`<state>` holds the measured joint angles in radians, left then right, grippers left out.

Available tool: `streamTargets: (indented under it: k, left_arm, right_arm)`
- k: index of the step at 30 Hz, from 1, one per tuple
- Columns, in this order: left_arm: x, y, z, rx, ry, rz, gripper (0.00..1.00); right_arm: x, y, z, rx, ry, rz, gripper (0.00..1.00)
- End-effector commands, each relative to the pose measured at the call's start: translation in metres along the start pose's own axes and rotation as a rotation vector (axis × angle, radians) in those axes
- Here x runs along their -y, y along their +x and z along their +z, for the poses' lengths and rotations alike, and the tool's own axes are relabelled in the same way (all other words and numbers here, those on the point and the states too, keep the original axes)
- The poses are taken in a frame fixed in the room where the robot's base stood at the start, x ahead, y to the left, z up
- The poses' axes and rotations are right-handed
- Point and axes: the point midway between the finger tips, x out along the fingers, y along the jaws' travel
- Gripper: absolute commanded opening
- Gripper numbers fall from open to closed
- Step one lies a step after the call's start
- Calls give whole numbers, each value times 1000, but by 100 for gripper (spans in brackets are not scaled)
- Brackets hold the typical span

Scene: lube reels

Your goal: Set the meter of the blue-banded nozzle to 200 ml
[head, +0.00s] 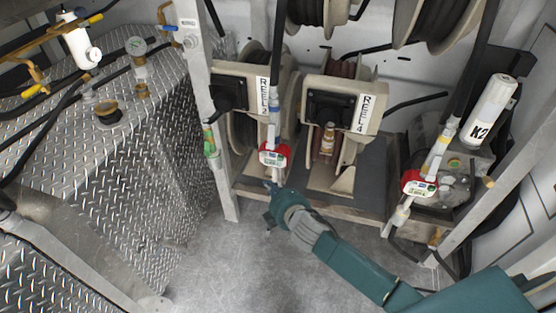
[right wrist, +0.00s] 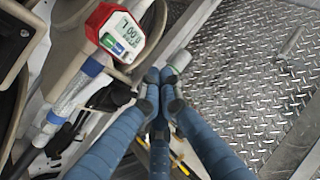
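The blue-banded nozzle (head: 274,105) hangs upright in front of the reel marked REEL 3. Its red meter (head: 273,154) faces me. In the right wrist view the red meter (right wrist: 115,33) is at the upper left, its display turned and seeming to read 1.00 L, with a green and a blue button below. The blue band (right wrist: 93,67) shows beside it. My right gripper (head: 272,188) is just below the meter in the head view. In the wrist view its blue fingers (right wrist: 160,76) are together, apart from the meter, with nothing visible between them. My left gripper is not in view.
A yellow-banded nozzle (head: 440,145) with another red meter (head: 418,183) stands at the right. A green-marked nozzle (head: 209,140) is at the left by the metal post. REEL 4 (head: 343,105) stands beside the blue-banded nozzle. The floor (head: 235,260) in front is clear.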

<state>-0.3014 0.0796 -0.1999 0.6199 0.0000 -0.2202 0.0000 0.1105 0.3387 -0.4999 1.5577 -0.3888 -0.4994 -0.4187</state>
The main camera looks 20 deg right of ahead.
Motion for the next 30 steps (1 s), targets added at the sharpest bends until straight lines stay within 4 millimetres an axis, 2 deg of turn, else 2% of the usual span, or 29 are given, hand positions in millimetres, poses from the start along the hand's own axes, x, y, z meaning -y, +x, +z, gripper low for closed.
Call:
streamTargets:
  k: [8, 21, 30]
  left_arm:
    - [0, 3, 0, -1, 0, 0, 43]
    - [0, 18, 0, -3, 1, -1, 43]
    - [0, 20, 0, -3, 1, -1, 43]
  right_arm:
    - [-3, 6, 5, 1, -1, 1, 0]
    - [-33, 47, 34, 1, -1, 1, 0]
    - [-43, 61, 45, 0, 2, -1, 0]
